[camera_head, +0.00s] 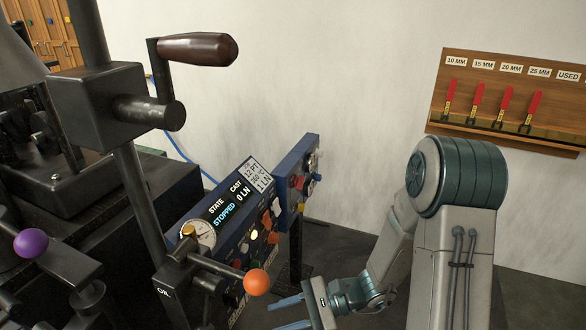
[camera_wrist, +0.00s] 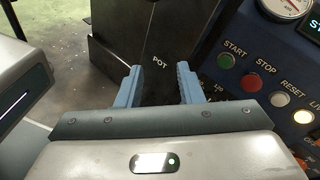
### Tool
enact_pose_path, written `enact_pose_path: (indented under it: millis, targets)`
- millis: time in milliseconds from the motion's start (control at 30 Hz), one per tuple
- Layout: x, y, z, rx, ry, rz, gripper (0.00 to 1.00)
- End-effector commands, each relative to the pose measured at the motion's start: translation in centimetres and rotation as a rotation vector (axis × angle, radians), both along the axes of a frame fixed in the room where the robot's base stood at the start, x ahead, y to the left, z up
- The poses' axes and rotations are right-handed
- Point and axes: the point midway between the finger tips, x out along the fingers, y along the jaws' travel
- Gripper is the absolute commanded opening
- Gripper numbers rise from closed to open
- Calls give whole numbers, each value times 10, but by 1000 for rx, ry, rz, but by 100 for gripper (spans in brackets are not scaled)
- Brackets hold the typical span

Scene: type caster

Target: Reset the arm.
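My gripper (camera_head: 290,313) is low in the head view, below and right of the machine's control panel. Its blue fingers are apart with nothing between them. In the wrist view the gripper (camera_wrist: 158,80) is also open and empty, pointing at a black box marked POT (camera_wrist: 150,45). My arm rises on the right of the head view, bent at a large joint.
The blue control panel (camera_head: 232,215) reads STOPPED and CAST 0 LN. Its START (camera_wrist: 225,62), STOP (camera_wrist: 252,83) and RESET (camera_wrist: 279,99) buttons are close right of the fingers. An orange-knobbed lever (camera_head: 256,282) juts near my gripper. A wooden rack (camera_head: 510,85) with red-handled tools hangs behind.

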Motion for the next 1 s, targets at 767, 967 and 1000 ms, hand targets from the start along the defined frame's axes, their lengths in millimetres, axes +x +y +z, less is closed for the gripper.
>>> enact_pose_path:
  millis: [767,967,1000]
  targets:
    - [-64,-117,205,-841,-758,636,34]
    - [-63,-150,258,-1059,-944,702,34]
    - [-63,-155,266,-1092,-971,710,34]
